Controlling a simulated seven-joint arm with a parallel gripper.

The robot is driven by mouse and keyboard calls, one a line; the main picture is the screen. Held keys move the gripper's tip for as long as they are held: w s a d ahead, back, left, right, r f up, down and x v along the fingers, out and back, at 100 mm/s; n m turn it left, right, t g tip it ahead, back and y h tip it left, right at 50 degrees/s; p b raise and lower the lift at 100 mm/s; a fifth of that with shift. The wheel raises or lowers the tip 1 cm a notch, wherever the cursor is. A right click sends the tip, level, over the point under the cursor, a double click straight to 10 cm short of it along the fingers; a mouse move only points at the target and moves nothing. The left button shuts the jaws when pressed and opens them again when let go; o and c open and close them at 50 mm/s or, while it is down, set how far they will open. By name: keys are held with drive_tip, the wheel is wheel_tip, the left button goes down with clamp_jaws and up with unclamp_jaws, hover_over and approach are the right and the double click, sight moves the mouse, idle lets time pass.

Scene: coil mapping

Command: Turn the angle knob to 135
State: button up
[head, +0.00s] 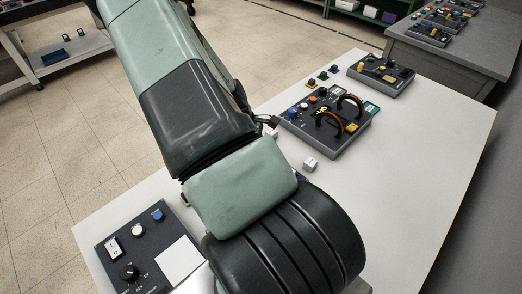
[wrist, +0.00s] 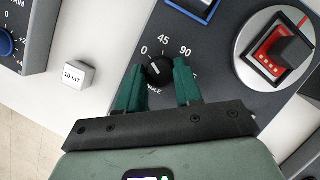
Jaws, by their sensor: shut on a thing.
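The angle knob (wrist: 161,71) is a small black knob on a dark grey panel in the wrist view. The marks 0, 45 and 90 are printed around it. A light pointer line on it appears to face up and left, between 0 and 45; the exact angle is hard to read. My gripper (wrist: 158,82) has its two teal fingers on either side of the knob and is shut on it. In the head view my arm hides the gripper.
A red rocker switch (wrist: 279,54) on a silver disc sits right of the knob. A white cube marked 10 mT (wrist: 75,74) lies left of the panel. A blue trim knob (wrist: 5,43) is at the far left. The coil panel (head: 335,142) stands on the white table (head: 425,150).

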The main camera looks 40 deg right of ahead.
drive_tip(key=m+y, duration=0.1)
drive_tip(key=m, duration=0.2)
drive_tip(key=m+y, duration=0.1)
drive_tip(key=m, duration=0.2)
drive_tip(key=shift+d+g, duration=0.2)
drive_tip(key=shift+g, duration=0.2)
drive_tip(key=m+y, duration=0.1)
drive_tip(key=m, duration=0.2)
drive_tip(key=m+y, duration=0.1)
drive_tip(key=m, duration=0.2)
drive_tip(key=shift+d+m+y, duration=0.2)
drive_tip(key=shift+m+y, duration=0.1)
drive_tip(key=shift+y, duration=0.1)
drive_tip(key=m+t+y, duration=0.1)
drive_tip(key=m, duration=0.2)
drive_tip(key=m+t, duration=0.1)
drive_tip(key=m, duration=0.2)
drive_tip(key=shift+s+d+y, duration=0.1)
drive_tip(key=shift+y, duration=0.3)
drive_tip(key=m+t, duration=0.1)
drive_tip(key=m, duration=0.2)
drive_tip(key=m+t, duration=0.1)
drive_tip(key=m, duration=0.2)
drive_tip(key=shift+s+m+y, duration=0.15)
drive_tip(key=shift+m+y, duration=0.15)
drive_tip(key=o, duration=1)
drive_tip(key=shift+o, duration=0.2)
